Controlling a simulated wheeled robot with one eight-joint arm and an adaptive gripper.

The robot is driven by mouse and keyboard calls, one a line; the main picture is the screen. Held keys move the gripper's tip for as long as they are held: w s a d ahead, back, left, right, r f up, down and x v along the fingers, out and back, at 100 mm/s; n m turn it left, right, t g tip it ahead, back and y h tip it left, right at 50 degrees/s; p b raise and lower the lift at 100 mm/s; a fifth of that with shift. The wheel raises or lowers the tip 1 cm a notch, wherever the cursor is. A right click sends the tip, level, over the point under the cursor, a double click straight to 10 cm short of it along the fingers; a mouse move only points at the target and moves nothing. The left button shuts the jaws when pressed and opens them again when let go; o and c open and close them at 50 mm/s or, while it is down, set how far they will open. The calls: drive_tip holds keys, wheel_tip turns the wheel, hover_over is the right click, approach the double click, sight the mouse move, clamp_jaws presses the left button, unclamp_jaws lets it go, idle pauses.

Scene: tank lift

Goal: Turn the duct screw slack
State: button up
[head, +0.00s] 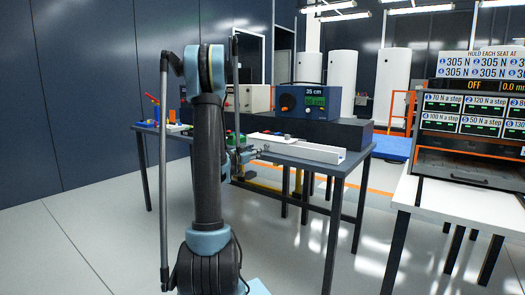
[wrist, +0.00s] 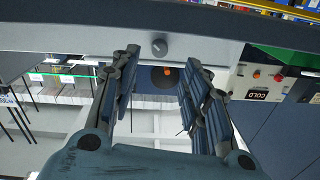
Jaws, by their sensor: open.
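A small round grey knob, which looks like the duct screw (wrist: 159,47), sticks out of a long grey duct (wrist: 90,52) in the wrist view. My gripper (wrist: 160,64) is open, with its two dark fingers on either side of the view.
A blue box (head: 310,101) reading 35 cm stands on a dark block (head: 330,131) on the table. A white bench (head: 457,203) with a display unit (head: 468,125) is at the right. A panel marked COLD (wrist: 262,80) is right of my fingers. Open floor lies in front.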

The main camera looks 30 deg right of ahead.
sight(265, 147)
drive_tip(key=x, duration=0.8)
drive_tip(key=shift+w+d, duration=0.1)
drive_tip(key=shift+d, duration=0.1)
clamp_jaws()
